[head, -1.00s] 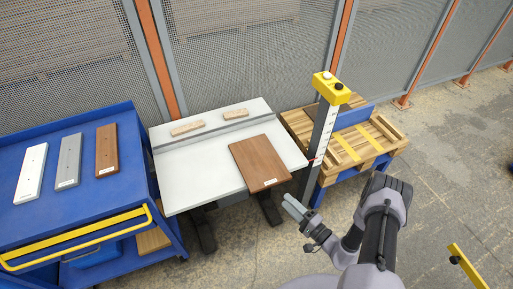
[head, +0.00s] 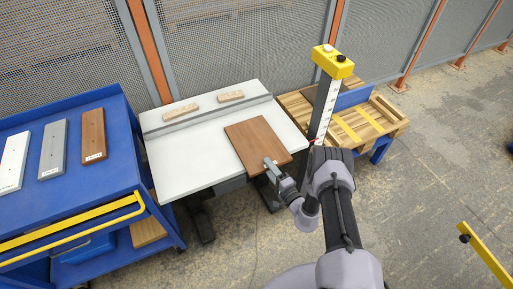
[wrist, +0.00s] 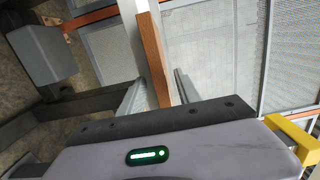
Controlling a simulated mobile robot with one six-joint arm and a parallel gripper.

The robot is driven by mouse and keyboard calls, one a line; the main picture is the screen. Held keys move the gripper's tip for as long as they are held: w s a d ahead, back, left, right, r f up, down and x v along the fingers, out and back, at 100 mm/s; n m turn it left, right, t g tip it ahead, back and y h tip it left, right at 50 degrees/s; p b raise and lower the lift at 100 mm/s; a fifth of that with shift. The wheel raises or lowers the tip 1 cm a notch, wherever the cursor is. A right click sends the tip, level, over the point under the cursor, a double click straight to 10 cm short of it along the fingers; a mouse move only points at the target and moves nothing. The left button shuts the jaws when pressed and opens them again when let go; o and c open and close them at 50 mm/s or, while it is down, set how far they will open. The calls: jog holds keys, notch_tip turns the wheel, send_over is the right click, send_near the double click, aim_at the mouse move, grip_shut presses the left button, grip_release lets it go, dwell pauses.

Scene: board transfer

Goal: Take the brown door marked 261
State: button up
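A large brown board (head: 257,140) lies flat on the white worktable (head: 185,168), its front end at the table's front edge. A smaller brown board (head: 93,135) with a small label lies on the blue cart. I cannot read any number on either. My gripper (head: 268,163) is at the large board's front edge. In the wrist view the large board (wrist: 154,58) shows edge-on between the two fingers of my gripper (wrist: 162,90). The fingers are apart, with a visible gap on the right finger's side.
The blue cart (head: 110,192) at left also carries a white board (head: 14,160) and a grey board (head: 53,150). Two small wood pieces lie behind the table's grey rail (head: 205,118). A post with a yellow top (head: 333,62) stands right of the table, before a wooden pallet (head: 380,122).

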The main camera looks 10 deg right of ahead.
jog(key=shift+w+a+r, duration=0.1)
jog(key=shift+w+a, duration=0.05)
jog(key=shift+w, duration=0.05)
grip_shut()
